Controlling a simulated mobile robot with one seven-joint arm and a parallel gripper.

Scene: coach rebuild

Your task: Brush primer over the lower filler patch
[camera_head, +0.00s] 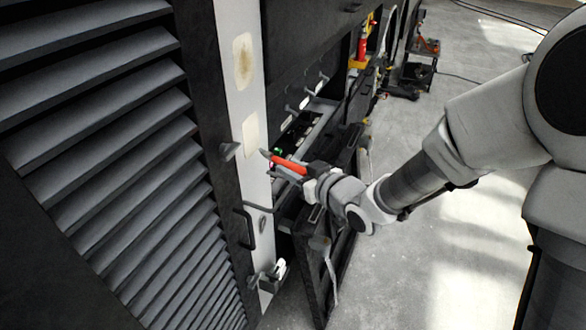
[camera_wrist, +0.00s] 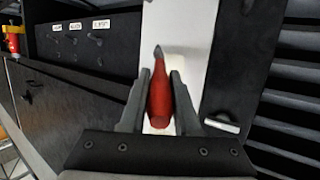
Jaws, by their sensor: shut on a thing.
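A white panel (camera_head: 237,104) carries two cream filler patches, one above the other. The upper patch (camera_head: 243,61) has a brownish mark in its middle. The lower patch (camera_head: 250,137) looks plain and pale. My gripper (camera_head: 302,171) is to the right of the lower patch and a little below it, shut on a brush with a red handle (camera_head: 288,164). The brush's grey tip points left toward the panel; I cannot tell whether it touches. In the wrist view the red handle (camera_wrist: 159,95) sits between the fingers, with the white panel (camera_wrist: 184,35) behind.
Dark louvres (camera_head: 120,150) stand left of the panel. A black handle (camera_head: 246,228) and small fittings stick out beside and below it. An open dark hatch door (camera_head: 318,275) hangs under my gripper. An open compartment lies behind. Grey floor (camera_head: 440,230) is clear at the right.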

